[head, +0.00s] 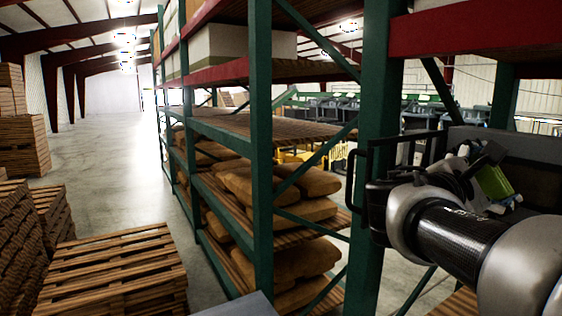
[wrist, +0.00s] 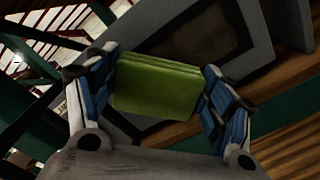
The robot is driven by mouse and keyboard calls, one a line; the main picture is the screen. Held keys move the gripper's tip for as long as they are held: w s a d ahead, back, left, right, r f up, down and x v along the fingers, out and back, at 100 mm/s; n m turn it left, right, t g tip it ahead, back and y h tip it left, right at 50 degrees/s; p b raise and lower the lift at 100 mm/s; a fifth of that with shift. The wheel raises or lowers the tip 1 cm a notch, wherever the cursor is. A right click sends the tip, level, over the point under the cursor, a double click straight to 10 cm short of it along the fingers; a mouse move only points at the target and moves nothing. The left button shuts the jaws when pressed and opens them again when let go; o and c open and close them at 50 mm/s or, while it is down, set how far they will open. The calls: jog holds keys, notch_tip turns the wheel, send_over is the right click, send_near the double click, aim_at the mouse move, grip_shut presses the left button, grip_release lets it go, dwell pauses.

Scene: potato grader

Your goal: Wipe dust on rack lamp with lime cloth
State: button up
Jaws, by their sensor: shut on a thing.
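My gripper (head: 485,168) is shut on the folded lime cloth (head: 494,183) at the right of the head view. In the wrist view the cloth (wrist: 156,88) is pinched between the two blue-padded fingers of the gripper (wrist: 158,92). A grey-framed box with a dark face (wrist: 250,35), likely the rack lamp, is beyond the cloth in the wrist view. A brownish patch (wrist: 200,32) shows on that face and may be dust. The same box (head: 535,165) shows behind my gripper in the head view. I cannot tell whether the cloth touches it.
A green rack post (head: 375,120) with a black bracket (head: 355,180) stands left of my arm. Red beams (head: 450,30) cross above. Brown sacks (head: 290,180) fill the rack shelves. Wooden pallets (head: 115,270) stand at lower left beside a clear aisle (head: 110,150).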

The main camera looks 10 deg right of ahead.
jog(key=shift+x, duration=1.1)
jog(key=shift+s, duration=0.1)
